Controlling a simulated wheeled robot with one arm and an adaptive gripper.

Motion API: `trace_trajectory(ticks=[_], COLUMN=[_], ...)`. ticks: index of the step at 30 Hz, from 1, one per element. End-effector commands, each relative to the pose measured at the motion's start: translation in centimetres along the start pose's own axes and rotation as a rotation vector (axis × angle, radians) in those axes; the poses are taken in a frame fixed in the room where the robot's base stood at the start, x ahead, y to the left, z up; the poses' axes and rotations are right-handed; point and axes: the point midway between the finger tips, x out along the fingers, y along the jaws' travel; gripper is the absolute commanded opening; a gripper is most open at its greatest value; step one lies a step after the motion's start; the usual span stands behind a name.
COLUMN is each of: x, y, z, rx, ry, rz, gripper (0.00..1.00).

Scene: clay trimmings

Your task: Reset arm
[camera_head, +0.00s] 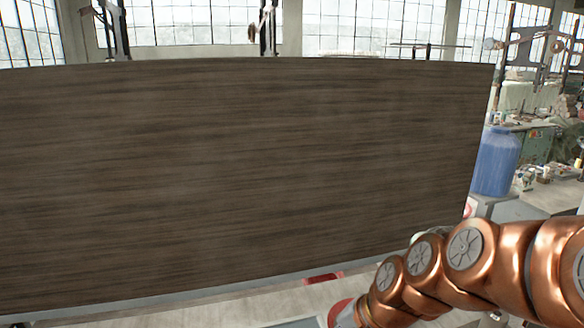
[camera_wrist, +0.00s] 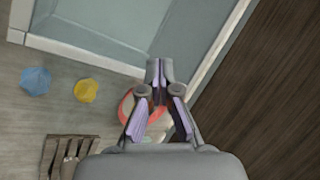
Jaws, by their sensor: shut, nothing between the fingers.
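My gripper (camera_wrist: 159,72) shows in the wrist view with its fingertips together and nothing between them. Behind the fingers is a round thing with an orange-red rim (camera_wrist: 126,106), partly hidden by them; I cannot tell whether they touch it. A blue lump (camera_wrist: 36,81) and a yellow lump (camera_wrist: 86,90) lie to the left on a grey-brown surface, apart from the gripper. In the head view my copper arm reaches in from the lower right, and the gripper itself is not seen there.
A wide dark wood surface (camera_head: 230,170) fills most of the head view. A blue container (camera_head: 496,162) stands beyond its right edge. The wrist view shows dark wood (camera_wrist: 275,95) at right, a pale-framed grey-blue panel (camera_wrist: 100,25) at top and a slatted brown thing (camera_wrist: 68,152) at lower left.

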Motion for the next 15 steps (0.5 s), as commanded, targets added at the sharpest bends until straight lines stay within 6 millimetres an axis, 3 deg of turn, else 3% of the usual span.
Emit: trace_trajectory(ticks=[3,9,15], x=[-1.4,-4.5,-7.0], y=[4.8,13.2,18.4], z=[3.1,6.9,9.1], rx=[-0.205,-0.47,-0.59], ry=[-0.034,-0.129,-0.215], rz=[0.146,0.388,0.533], gripper=[0.0,0.0,0.0])
